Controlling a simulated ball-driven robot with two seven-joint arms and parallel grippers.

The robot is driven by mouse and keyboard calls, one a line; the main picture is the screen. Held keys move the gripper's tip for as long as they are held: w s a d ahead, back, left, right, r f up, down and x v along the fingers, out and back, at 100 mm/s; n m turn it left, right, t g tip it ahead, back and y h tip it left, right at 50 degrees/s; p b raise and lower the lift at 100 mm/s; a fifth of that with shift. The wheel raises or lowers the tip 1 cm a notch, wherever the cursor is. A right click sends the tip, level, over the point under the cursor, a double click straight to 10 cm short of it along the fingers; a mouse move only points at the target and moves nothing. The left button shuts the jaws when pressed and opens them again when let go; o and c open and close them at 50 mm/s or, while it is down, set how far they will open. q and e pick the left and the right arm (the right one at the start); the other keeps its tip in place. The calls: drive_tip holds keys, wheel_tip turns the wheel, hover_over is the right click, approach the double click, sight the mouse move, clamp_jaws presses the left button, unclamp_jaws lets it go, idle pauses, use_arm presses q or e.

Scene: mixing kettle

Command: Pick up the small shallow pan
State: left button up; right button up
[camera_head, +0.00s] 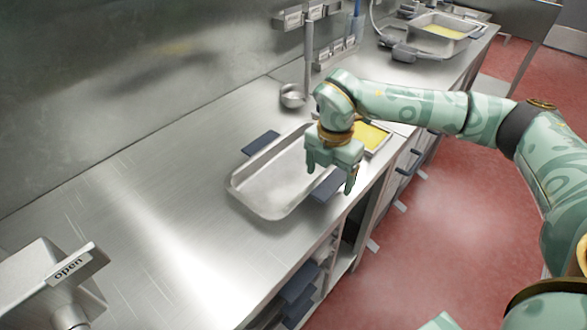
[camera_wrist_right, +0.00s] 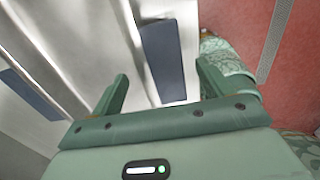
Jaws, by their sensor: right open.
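A shallow metal pan (camera_head: 262,198), empty, with a dark blue handle on each long side, lies on the steel counter in the head view. My right gripper (camera_head: 330,178) is open over the pan's right side, with its fingers pointing down around the near blue handle (camera_head: 327,186). In the right wrist view, the near handle (camera_wrist_right: 162,62) shows beyond and between the open fingers (camera_wrist_right: 162,80), with the pan (camera_wrist_right: 85,40) to its left. I cannot tell how high the fingers are above the handle. My left gripper is not in view.
A smaller pan with yellow contents (camera_head: 371,136) sits just behind my right gripper. A ladle (camera_head: 292,96) hangs near the wall. A larger container of yellow contents (camera_head: 443,32) stands at the far end.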

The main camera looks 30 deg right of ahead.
wheel_tip(320, 180, down, 3)
drive_tip(key=shift+r, duration=0.3)
drive_tip(key=c, duration=1.4)
drive_tip(key=shift+o, duration=0.2)
drive_tip(key=shift+r, duration=0.1)
